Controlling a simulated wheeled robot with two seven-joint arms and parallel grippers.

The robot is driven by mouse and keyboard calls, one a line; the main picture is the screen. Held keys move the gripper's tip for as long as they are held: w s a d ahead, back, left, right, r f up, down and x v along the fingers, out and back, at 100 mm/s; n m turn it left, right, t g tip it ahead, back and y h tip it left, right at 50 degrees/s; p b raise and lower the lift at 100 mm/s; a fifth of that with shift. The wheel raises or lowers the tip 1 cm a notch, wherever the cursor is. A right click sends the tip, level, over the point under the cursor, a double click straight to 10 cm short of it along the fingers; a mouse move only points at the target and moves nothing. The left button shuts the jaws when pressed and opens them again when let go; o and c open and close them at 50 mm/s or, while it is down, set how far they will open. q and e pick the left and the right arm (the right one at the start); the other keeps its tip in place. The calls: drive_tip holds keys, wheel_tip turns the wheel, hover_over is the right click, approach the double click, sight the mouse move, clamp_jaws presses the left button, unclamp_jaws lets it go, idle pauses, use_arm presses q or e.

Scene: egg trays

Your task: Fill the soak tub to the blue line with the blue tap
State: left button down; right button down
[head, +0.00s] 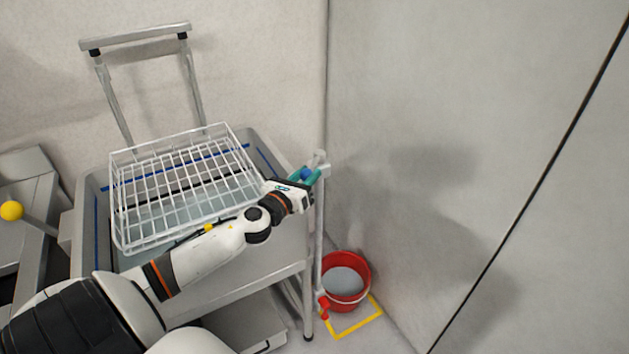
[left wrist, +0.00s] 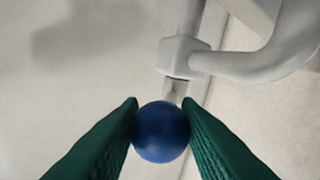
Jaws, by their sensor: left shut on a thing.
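The grey soak tub (head: 88,196) stands on a metal frame, with a blue line (head: 97,238) along its inner walls and a dark line lower on the back wall. Pale water seems to lie in it, below the blue line. My left gripper (head: 308,175) is at the tub's right corner, its green fingers shut on the blue tap's round knob (left wrist: 160,132). The grey tap pipe (left wrist: 184,52) rises behind the knob. Whether water is flowing is not visible. My left arm hides part of the tub's front. My right gripper is out of view.
A white wire basket (head: 182,186) sits over the tub, below a raised metal bar (head: 135,37). A red bucket (head: 363,267) stands on the floor by a yellow outline, near a red tap (head: 323,306). A yellow ball-topped lever (head: 11,211) is at left. A wall stands close right.

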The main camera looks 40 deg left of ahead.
use_arm(q)
drive_tip(key=shift+s+a+f+m+h+b, duration=0.15)
drive_tip(key=shift+a+m+h+b, duration=0.25)
drive_tip(key=shift+m+h+b, duration=0.25)
drive_tip(key=shift+a+h, duration=0.25)
drive_tip(key=shift+h, duration=0.3)
drive_tip(key=shift+r+m+b, duration=0.2)
drive_tip(key=shift+m+b, duration=0.05)
drive_tip(key=shift+b, duration=0.05)
drive_tip(key=c, duration=1.1)
unclamp_jaws()
drive_tip(key=shift+s, duration=0.1)
